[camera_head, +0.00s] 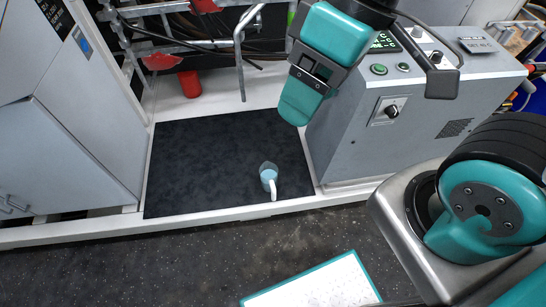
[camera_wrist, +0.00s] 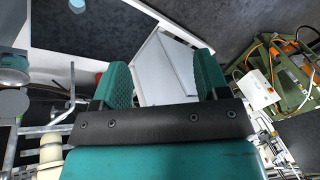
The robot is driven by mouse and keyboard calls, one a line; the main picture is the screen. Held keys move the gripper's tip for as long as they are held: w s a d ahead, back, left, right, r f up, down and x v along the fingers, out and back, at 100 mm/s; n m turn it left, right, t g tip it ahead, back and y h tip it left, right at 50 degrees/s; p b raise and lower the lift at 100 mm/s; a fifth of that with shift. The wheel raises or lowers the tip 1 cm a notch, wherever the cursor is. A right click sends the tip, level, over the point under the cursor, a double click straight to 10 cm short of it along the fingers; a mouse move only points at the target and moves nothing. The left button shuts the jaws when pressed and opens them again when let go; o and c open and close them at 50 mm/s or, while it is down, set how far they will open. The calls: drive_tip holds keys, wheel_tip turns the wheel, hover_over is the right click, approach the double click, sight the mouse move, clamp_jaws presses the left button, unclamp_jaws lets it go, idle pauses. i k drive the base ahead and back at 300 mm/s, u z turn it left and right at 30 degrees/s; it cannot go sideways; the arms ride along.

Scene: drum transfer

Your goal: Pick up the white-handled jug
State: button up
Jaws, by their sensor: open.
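The jug (camera_head: 267,176) is small and pale blue with a white handle (camera_head: 273,189). It stands on the dark mat (camera_head: 205,160), near the mat's front right corner, with the handle towards the front. My gripper (camera_head: 299,103) hangs above and behind the jug, at the right of the mat, clearly apart from it. In the wrist view my gripper (camera_wrist: 161,72) shows two teal fingers spread apart with nothing between them. A pale blue round shape at the top left edge of the wrist view may be the jug, but it is cut off.
A grey control cabinet (camera_head: 430,120) with knobs and buttons stands right of the mat. A grey cabinet (camera_head: 65,150) stands at the left. A red container (camera_head: 190,84), metal rails and cables are behind. A white rail (camera_head: 185,223) runs along the mat's front. Most of the mat is bare.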

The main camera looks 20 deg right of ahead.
sight(268, 172)
drive_tip(key=u, duration=0.15)
drive_tip(key=k, duration=0.45)
drive_tip(key=z, duration=0.6)
drive_tip(key=i, duration=0.5)
drive_tip(key=u, duration=0.5)
drive_tip(key=k, duration=1)
drive_tip(key=z, duration=0.5)
